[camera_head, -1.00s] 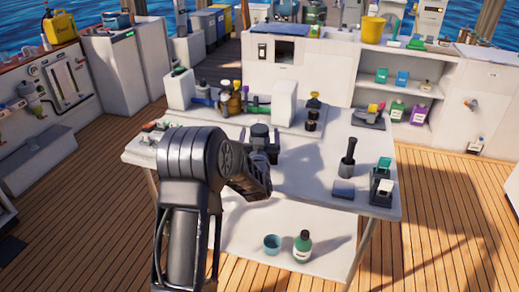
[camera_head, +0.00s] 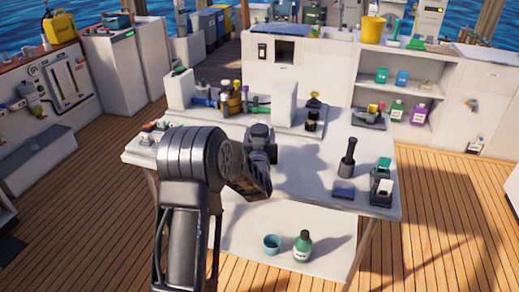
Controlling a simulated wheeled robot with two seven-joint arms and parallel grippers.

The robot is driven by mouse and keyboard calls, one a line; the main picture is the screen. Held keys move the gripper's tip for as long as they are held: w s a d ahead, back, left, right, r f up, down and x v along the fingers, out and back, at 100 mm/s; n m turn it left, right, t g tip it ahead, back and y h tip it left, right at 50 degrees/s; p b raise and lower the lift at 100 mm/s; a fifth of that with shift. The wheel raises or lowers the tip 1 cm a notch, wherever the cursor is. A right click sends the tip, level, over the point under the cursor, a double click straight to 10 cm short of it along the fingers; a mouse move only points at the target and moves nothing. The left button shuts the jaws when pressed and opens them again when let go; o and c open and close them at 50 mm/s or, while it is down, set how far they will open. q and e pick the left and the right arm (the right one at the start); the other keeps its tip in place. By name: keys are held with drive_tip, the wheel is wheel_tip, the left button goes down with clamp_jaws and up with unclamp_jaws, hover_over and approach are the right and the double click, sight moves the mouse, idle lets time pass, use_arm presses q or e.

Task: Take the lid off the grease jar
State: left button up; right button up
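My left arm comes up from the bottom left, and its dark wrist and gripper (camera_head: 260,140) are over the middle of the white table (camera_head: 300,178). The fingertips cannot be made out, so I cannot see whether it is open or holds anything. I cannot pick out the grease jar or its lid for certain. A small dark container with a yellowish top (camera_head: 313,104) stands at the back of the table, right of the gripper. My arm hides part of the table's left side. My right gripper is not in view.
A pipe assembly with brass and green parts (camera_head: 234,98) stands between white blocks at the back. A dark upright tool (camera_head: 347,158), a blue block (camera_head: 343,189) and a dark holder (camera_head: 381,187) are at the right. A green bottle (camera_head: 302,246) and a teal cup (camera_head: 272,244) stand below.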

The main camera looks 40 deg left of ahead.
use_arm(q)
clamp_jaws()
drive_tip(key=shift+r, duration=0.1)
wheel_tip(320, 180, up, 10)
drive_tip(key=shift+f, duration=0.1)
idle(0.5)
drive_tip(key=o, duration=1.1)
unclamp_jaws()
clamp_jaws()
